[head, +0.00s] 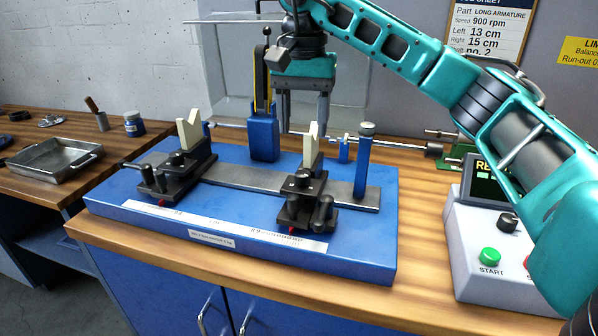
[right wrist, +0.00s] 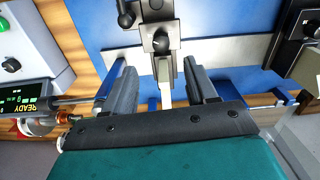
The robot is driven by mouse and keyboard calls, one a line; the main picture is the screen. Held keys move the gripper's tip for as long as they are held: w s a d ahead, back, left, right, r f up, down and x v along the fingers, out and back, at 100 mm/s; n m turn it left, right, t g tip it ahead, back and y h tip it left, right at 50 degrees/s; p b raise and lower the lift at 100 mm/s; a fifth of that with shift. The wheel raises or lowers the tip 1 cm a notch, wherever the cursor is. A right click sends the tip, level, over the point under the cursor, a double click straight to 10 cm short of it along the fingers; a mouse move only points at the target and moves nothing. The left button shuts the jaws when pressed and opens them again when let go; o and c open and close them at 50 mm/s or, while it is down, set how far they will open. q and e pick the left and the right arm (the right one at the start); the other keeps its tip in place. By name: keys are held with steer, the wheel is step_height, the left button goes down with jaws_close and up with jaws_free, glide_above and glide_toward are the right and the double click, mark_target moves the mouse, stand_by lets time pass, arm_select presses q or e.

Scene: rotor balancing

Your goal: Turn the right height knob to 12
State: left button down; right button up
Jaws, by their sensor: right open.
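The right support (head: 312,155) is a dark carriage with a cream V-block on the blue balancing base (head: 170,225). I cannot tell which sets the height, and no height reading is legible. In the right wrist view the carriage shows a black knob (right wrist: 160,42) ahead of the fingers. My right gripper (head: 304,116) points down, open and empty, behind and above the right support, apart from the knobs. My left gripper is out of view.
The left support (head: 178,165) stands on the same rail. A blue post (head: 363,160) is right of the right support, and a blue upright (head: 263,135) behind. A control box (head: 490,245) with a green START button stands at right. A metal tray (head: 55,158) lies at left.

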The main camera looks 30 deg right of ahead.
mark_target(303, 174)
arm_select(q)
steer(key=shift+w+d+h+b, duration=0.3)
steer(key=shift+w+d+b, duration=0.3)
steer(key=shift+b, duration=0.1)
arm_select(e)
step_height(303, 174, down, 10)
steer(key=shift+r, duration=0.15)
steer(key=shift+c, duration=0.2)
steer(key=c, duration=1)
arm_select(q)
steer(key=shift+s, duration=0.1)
